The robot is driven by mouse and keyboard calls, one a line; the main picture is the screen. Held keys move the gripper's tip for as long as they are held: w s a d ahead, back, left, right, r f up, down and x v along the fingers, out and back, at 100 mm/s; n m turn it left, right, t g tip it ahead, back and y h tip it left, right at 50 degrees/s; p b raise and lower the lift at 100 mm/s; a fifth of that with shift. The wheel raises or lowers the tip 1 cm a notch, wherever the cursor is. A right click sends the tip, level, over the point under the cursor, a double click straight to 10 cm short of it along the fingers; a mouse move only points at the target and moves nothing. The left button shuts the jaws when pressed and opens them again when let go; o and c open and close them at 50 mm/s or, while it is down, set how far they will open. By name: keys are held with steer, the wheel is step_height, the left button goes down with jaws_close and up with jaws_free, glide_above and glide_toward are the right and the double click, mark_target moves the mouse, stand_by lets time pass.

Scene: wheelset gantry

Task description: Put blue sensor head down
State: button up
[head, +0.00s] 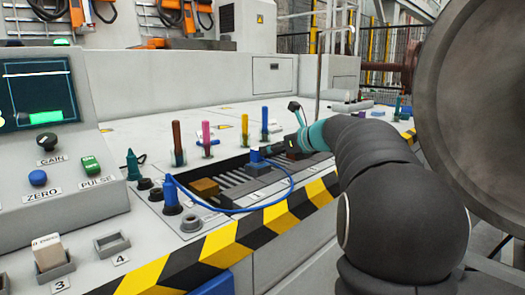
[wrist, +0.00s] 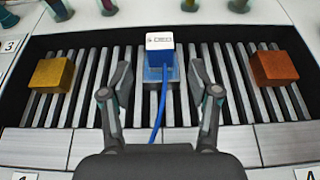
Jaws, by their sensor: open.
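The blue sensor head (wrist: 160,44) is a small block with a pale, lettered face and a blue body. In the wrist view it stands on the slatted tray (wrist: 100,90), between the yellow and orange blocks, with a lighter blue part at its foot. A blue cable (wrist: 158,112) runs from it toward me. My gripper (wrist: 161,72) is open, its fingers apart on either side of the cable and foot, with gaps showing. In the head view the sensor head (head: 258,158) sits in the dark tray recess, just left of my gripper (head: 275,150); the fingers are hard to make out.
A yellow block (wrist: 52,74) lies left in the tray, an orange block (wrist: 276,69) right. Several coloured posts, such as the purple one (head: 207,138), stand behind it. A blue plug (head: 171,195) stands at its near left. A large grey wheel (head: 475,100) rises at the right.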

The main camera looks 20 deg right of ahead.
steer(key=shift+v, duration=2.4)
